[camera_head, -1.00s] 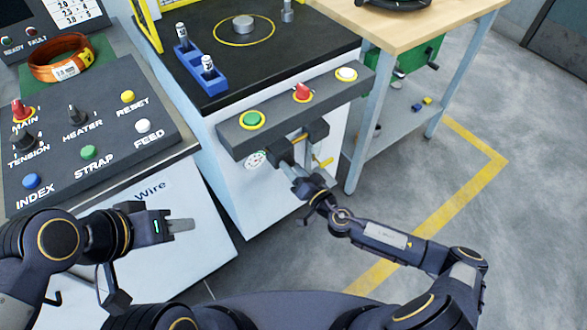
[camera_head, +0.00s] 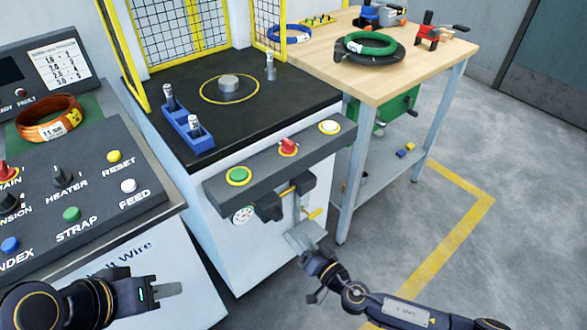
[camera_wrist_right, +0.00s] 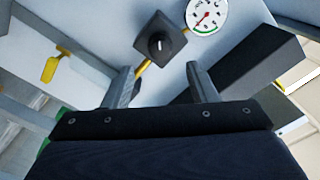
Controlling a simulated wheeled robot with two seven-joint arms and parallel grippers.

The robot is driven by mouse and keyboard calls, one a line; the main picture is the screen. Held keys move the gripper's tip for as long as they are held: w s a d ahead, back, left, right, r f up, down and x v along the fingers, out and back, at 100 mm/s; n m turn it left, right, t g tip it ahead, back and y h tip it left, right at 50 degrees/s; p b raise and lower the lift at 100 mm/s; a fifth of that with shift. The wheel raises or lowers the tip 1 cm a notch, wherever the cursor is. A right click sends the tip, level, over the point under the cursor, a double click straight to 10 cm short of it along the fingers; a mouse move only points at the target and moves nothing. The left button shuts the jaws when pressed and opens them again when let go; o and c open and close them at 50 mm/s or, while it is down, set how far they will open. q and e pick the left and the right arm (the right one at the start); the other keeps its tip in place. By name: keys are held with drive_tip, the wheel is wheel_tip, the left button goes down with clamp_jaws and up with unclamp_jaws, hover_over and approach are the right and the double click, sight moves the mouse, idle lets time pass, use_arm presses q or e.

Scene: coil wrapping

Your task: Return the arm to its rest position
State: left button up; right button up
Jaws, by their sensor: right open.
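My right gripper (camera_head: 306,238) is low in front of the white machine cabinet (camera_head: 250,250), below its button bar. In the right wrist view its two fingers (camera_wrist_right: 162,85) stand apart with nothing between them. A black square knob (camera_wrist_right: 160,42) shows beyond the fingertips, with a round gauge (camera_wrist_right: 207,15) to its right. My left gripper (camera_head: 160,290) is at the lower left, in front of the control panel's cabinet. Its fingers overlap in this view, so I cannot tell whether they are open.
The button bar (camera_head: 280,165) juts out above my right gripper. A yellow handle (camera_head: 313,213) is close beside it. A wooden worktable (camera_head: 400,70) with a coil on a black ring stands at the right. The sloped control panel (camera_head: 90,190) is at the left. Grey floor (camera_head: 440,220) lies open at the right.

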drive_tip(key=s+d+r+m+g+y, duration=0.1)
drive_tip(key=s+d+r+m+g, duration=0.1)
drive_tip(key=s+r+m+g, duration=0.7)
drive_tip(key=s+d+r+m+g, duration=0.35)
drive_tip(key=r+m, duration=0.25)
drive_tip(key=m, duration=0.8)
drive_tip(key=s+d+r+n+t+h, duration=0.4)
drive_tip(key=s+d+r+n+h, duration=0.5)
drive_tip(key=n, duration=1.4)
wheel_tip(320, 180, up, 15)
drive_tip(key=s+d+y+p, duration=0.1)
drive_tip(key=p, duration=1.3)
drive_tip(key=shift+s+d+p, duration=0.2)
drive_tip(key=shift+s+p, duration=0.05)
drive_tip(key=shift+p, duration=0.05)
